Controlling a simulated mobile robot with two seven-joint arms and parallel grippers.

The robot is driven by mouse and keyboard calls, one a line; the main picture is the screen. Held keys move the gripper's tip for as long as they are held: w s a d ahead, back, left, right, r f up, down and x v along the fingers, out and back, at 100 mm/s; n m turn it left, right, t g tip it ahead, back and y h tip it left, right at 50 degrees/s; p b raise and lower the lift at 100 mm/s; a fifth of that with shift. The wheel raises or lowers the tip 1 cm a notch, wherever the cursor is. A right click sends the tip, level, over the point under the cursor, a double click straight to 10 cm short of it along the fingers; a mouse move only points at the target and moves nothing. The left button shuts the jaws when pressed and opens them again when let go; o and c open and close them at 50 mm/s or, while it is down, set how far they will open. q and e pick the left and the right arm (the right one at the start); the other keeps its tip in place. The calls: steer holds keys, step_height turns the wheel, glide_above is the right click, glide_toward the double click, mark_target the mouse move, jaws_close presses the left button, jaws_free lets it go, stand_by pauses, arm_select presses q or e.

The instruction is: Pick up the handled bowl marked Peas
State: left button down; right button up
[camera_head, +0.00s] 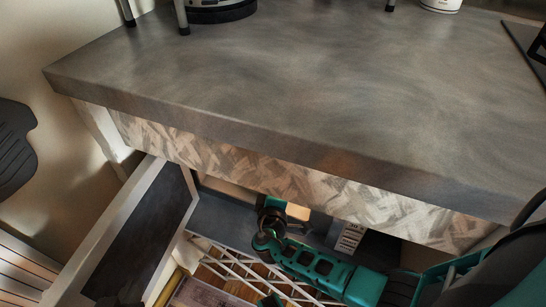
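I do not see a handled bowl marked Peas in this view. A teal and black arm of mine crosses the lower middle, below the counter's front edge. I cannot make out my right gripper.
The grey countertop (300,85) is mostly clear, with a white container (440,5) cut off at the top. An open door or panel (145,230) stands at the lower left. A white item with dark lettering (350,238) sits under the counter. A white lattice (235,268) lies below.

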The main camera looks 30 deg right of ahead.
steer(key=shift+c, duration=0.5)
steer(key=c, duration=0.9)
jaws_close()
steer(key=shift+r, duration=0.15)
